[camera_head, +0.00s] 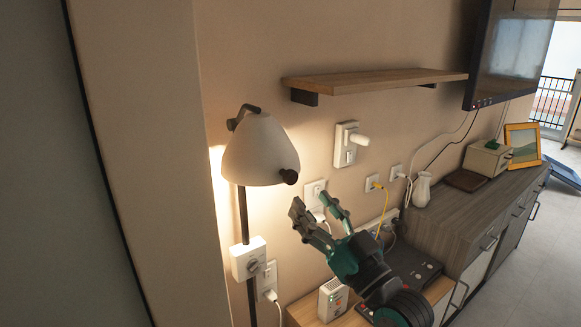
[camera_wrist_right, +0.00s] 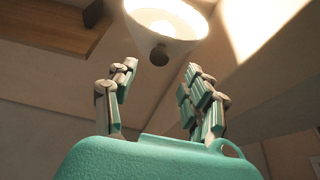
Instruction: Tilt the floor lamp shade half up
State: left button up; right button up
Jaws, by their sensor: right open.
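The floor lamp's white shade (camera_head: 258,152) hangs from a dark pole (camera_head: 243,215) at centre left in the head view, its opening facing down and lit. A dark round knob (camera_head: 289,176) sits at the shade's lower right edge. My right gripper (camera_head: 312,206) is open and empty, to the right of and below the shade, apart from it. In the right wrist view the lit shade (camera_wrist_right: 168,22) and its knob (camera_wrist_right: 159,56) show beyond and between the open fingers (camera_wrist_right: 160,85). My left gripper is not in view.
A wooden wall shelf (camera_head: 375,80) is at upper right of the lamp. A white box with a dial (camera_head: 248,258) is by the pole. A low wooden surface with a white router (camera_head: 333,298) and a sideboard (camera_head: 440,228) stand along the wall. A white vase (camera_head: 421,190) is on the sideboard.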

aim_at(293, 181)
jog(key=p+x, duration=0.2)
jog(key=x, duration=0.6)
grip_shut()
